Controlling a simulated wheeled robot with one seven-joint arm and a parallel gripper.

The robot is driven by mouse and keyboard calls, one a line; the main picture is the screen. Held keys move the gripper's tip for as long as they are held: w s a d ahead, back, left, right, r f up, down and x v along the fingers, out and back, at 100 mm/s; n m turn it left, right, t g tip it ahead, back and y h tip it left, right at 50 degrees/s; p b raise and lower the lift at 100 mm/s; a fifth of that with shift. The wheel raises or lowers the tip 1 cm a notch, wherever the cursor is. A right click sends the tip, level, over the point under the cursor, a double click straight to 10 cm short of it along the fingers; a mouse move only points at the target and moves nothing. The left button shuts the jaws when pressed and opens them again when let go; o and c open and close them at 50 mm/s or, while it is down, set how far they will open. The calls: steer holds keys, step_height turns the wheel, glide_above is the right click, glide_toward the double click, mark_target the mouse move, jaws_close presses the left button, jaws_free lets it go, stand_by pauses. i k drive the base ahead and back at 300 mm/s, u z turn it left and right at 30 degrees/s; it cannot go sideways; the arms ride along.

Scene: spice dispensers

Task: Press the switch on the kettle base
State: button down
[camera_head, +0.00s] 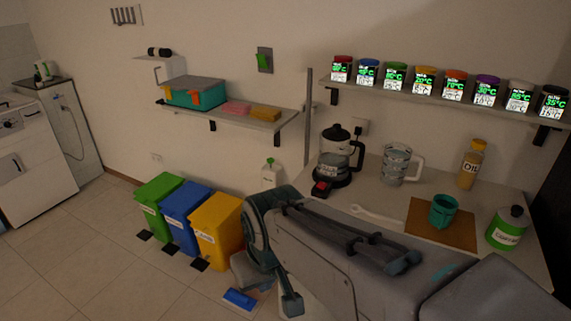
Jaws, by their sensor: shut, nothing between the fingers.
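The kettle (334,156) is a clear jug with a black lid and black handle, standing upright at the left end of the counter. Its dark base (331,180) is under it, and a red switch (321,188) shows on the base's front left. Whether the switch is up or down is too small to tell. My grey arm crosses the foreground below and in front of the kettle, apart from it in the picture. Nothing covers the switch.
On the counter (389,211) stand a glass pitcher (397,164), an oil bottle (471,164), a teal cup (443,210) and a green-labelled container (507,228). A white spoon (377,216) lies before the kettle. A shelf (437,99) of spice dispensers hangs above. Bins stand left.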

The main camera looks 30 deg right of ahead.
mark_target(322, 184)
steer(key=z, duration=0.5)
steer(key=i, duration=0.85)
steer(key=z, duration=0.7)
